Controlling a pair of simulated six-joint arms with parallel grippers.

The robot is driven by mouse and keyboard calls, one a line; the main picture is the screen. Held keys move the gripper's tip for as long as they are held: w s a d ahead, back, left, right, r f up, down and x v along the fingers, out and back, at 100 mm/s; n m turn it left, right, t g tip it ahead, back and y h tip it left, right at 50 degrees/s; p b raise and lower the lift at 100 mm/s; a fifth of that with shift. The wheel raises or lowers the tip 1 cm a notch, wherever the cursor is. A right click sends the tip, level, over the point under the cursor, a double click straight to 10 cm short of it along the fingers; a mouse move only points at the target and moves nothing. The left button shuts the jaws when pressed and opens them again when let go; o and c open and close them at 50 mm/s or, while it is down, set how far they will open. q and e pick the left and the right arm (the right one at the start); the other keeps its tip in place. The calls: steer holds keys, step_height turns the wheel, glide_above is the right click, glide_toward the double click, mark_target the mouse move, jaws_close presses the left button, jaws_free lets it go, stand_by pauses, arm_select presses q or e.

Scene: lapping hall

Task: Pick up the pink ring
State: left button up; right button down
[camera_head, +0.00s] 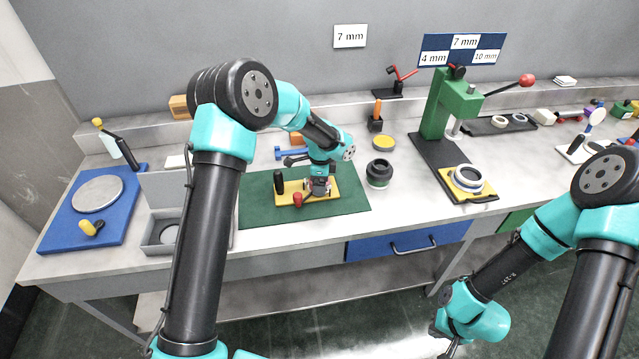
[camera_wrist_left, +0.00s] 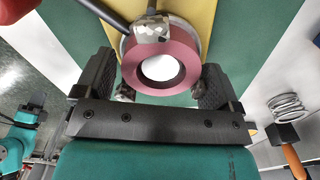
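The pink ring (camera_wrist_left: 132,68) shows in the left wrist view, just ahead of my left gripper (camera_wrist_left: 160,88). The fingers are open, one on either side of the ring, and do not visibly close on it. A metal block (camera_wrist_left: 152,30) on a dark rod overlaps the ring's upper edge. The ring is over a yellow plate (camera_wrist_left: 198,14). In the head view my left gripper (camera_head: 318,188) is over the yellow fixture (camera_head: 346,186) and mostly hides the ring. My right gripper (camera_head: 446,346) is low at the picture's bottom edge, in front of the bench; its fingers are unclear.
The yellow fixture has a black handle (camera_head: 279,183) and red knob (camera_head: 297,199), and stands on a green mat (camera_head: 258,209). A dark round pot (camera_head: 379,173) stands right of the mat. A green press (camera_head: 437,110) is farther right. A grey tray (camera_head: 152,241) is at left.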

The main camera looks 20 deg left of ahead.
arm_select(q)
steer(key=c, duration=0.8)
steer(key=shift+o, duration=0.2)
steer(key=shift+r, duration=0.15)
steer(key=shift+r, duration=1.55)
steer(key=shift+s+d+r, duration=0.1)
steer(key=shift+s+r, duration=0.05)
steer(key=shift+s, duration=0.15)
steer(key=s+d+r, duration=0.1)
steer(key=s+d, duration=0.3)
steer(key=s, duration=1)
steer(key=shift+s+r, duration=0.15)
steer(key=shift+s, duration=0.25)
steer(key=w+a+r+n, duration=0.5)
steer(key=w+a+n, duration=0.1)
steer(key=n, duration=0.6)
steer(key=shift+w+r+n, duration=0.15)
steer(key=shift+w+n, duration=0.25)
steer(key=shift+w, duration=0.4)
